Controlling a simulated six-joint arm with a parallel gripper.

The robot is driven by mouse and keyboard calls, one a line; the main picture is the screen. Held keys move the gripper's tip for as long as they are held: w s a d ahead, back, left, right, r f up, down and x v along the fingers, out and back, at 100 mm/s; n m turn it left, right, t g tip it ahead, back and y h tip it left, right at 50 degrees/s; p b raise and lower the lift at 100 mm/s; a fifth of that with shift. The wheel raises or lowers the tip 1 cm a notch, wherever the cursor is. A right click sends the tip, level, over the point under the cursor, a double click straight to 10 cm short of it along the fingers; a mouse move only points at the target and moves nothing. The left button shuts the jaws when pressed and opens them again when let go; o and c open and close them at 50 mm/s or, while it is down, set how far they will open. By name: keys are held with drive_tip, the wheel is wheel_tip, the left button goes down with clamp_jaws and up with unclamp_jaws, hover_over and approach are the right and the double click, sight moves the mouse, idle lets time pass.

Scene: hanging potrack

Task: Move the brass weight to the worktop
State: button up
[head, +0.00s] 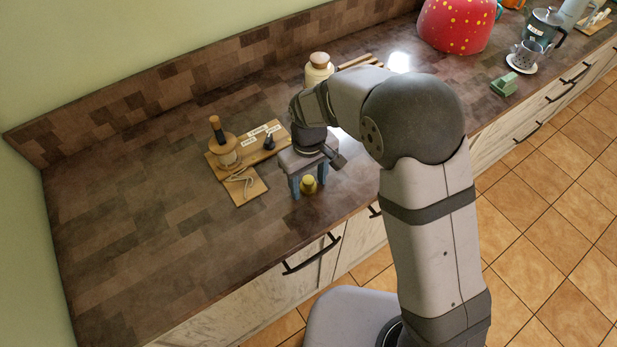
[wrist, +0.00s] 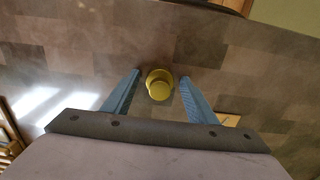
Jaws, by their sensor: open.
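The brass weight (head: 309,184) is a small yellow knobbed piece that appears to stand upright on the brown worktop (head: 140,215), near its front edge. In the wrist view the weight (wrist: 158,84) shows from above, between the tips of my two blue fingers, with a narrow gap on each side. My gripper (head: 309,187) is open, its fingers pointing down around or just above the weight. In the wrist view my gripper (wrist: 160,84) holds nothing. The exact height of the fingertips over the worktop is hard to tell.
A labelled wooden board (head: 255,188) with a wooden-handled item (head: 222,142), a cord and a small dark piece (head: 269,143) lies left of my gripper. A cream jar (head: 319,72) stands behind. A green block (head: 504,84) lies right. The worktop's left part is clear.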

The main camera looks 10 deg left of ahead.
sight(309, 180)
wheel_tip(309, 180, up, 12)
drive_tip(key=b, duration=0.2)
drive_tip(key=shift+r, duration=0.2)
idle(0.3)
drive_tip(key=s+d+f+m, duration=0.3)
drive_tip(key=s+d, duration=0.1)
drive_tip(key=d, duration=0.4)
drive_tip(key=s+d+f+m, duration=0.2)
drive_tip(key=s+d+m, duration=0.1)
drive_tip(key=d, duration=0.5)
drive_tip(key=s+d+f+m, duration=0.3)
drive_tip(key=s+d, duration=0.3)
drive_tip(key=d, duration=0.2)
drive_tip(key=shift+f, duration=0.35)
